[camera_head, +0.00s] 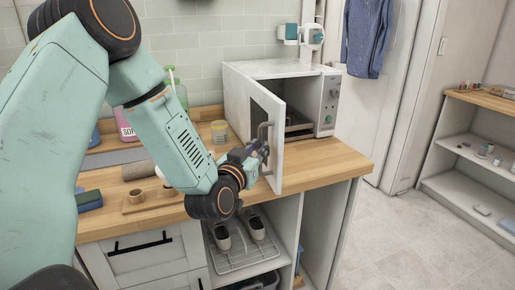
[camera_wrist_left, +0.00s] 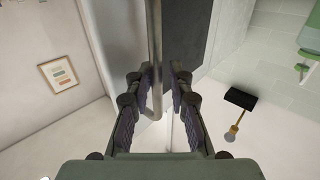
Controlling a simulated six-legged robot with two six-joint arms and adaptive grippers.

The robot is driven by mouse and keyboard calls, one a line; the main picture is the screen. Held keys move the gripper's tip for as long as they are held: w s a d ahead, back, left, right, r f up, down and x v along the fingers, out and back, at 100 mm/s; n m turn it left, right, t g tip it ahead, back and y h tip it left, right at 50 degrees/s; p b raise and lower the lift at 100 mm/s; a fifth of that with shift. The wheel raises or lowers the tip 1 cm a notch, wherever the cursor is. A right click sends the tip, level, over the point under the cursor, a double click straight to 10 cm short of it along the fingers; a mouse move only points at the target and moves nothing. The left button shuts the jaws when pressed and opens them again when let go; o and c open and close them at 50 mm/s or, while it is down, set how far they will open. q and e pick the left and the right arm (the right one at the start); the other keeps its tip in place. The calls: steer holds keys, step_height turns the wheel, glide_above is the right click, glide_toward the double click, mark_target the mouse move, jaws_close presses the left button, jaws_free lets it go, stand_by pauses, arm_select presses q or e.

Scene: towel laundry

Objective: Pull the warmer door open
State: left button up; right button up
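The warmer (camera_head: 275,69) is a white box on the wooden counter. Its door (camera_head: 291,155) stands partly open, swung out toward the counter's front edge, and the dark inside shows. The door handle (camera_head: 264,135) is a grey vertical bar on the door's outer face. My left gripper (camera_head: 261,151) is at the lower part of this handle. In the left wrist view the handle (camera_wrist_left: 155,40) runs between the fingers of my left gripper (camera_wrist_left: 160,85), which are drawn in close around it; a narrow gap seems to show on its right. My right gripper is not in view.
A pink soap bottle (camera_head: 125,126) and a small jar (camera_head: 219,131) stand on the counter left of the door. A wooden holder (camera_head: 152,198) lies near the front edge. Shoes (camera_head: 222,236) sit on a rack below. The floor on the right is clear.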

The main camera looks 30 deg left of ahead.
arm_select(q)
steer(key=shift+a, duration=0.15)
steer(key=s+d, duration=0.1)
steer(key=s, duration=0.6)
steer(key=shift+s+d, duration=0.2)
steer(key=shift+r, duration=0.1)
steer(key=shift+s+a, duration=0.1)
